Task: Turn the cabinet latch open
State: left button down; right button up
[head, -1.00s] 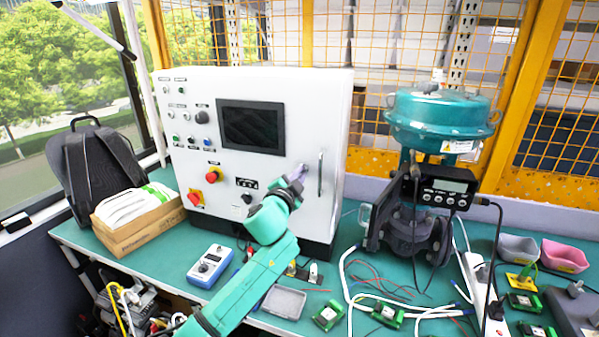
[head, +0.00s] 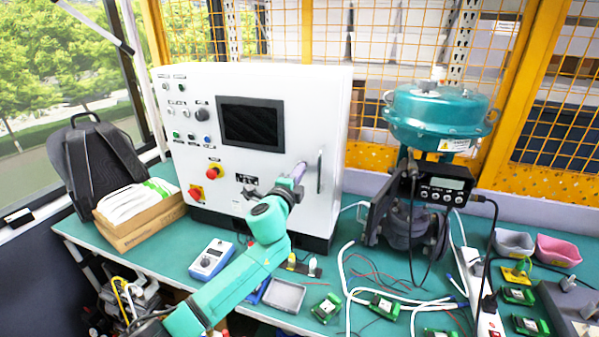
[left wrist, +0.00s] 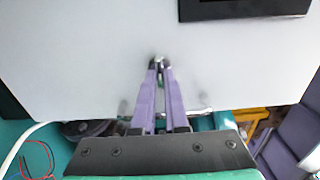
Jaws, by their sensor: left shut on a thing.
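The white control cabinet (head: 225,75) stands on the green bench. My left gripper (head: 302,167) is at the cabinet front just left of this handle. In the left wrist view its purple fingers (left wrist: 160,66) converge on a small metal latch (left wrist: 158,59) on the white face and are shut on it. The fingers mostly hide the latch, so its angle is unclear. My right gripper is not in view.
A teal valve actuator (head: 437,112) stands right of the cabinet, with loose cables (head: 350,275) before it. A blue-white meter (head: 212,258) and a grey tray (head: 284,296) lie in front. The cabinet front carries a dark screen (head: 250,124) and red knobs (head: 195,192).

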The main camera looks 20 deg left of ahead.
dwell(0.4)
pick_arm(q)
jog(key=c, duration=0.9)
grip_release()
jog(key=shift+c, duration=0.2)
jog(key=s+a+b, duration=0.1)
jog(key=s+b, duration=0.1)
jog(key=s, duration=1.2)
jog(key=shift+s+b, duration=0.25)
jog(key=shift+b, duration=0.1)
jog(key=shift+f, duration=0.15)
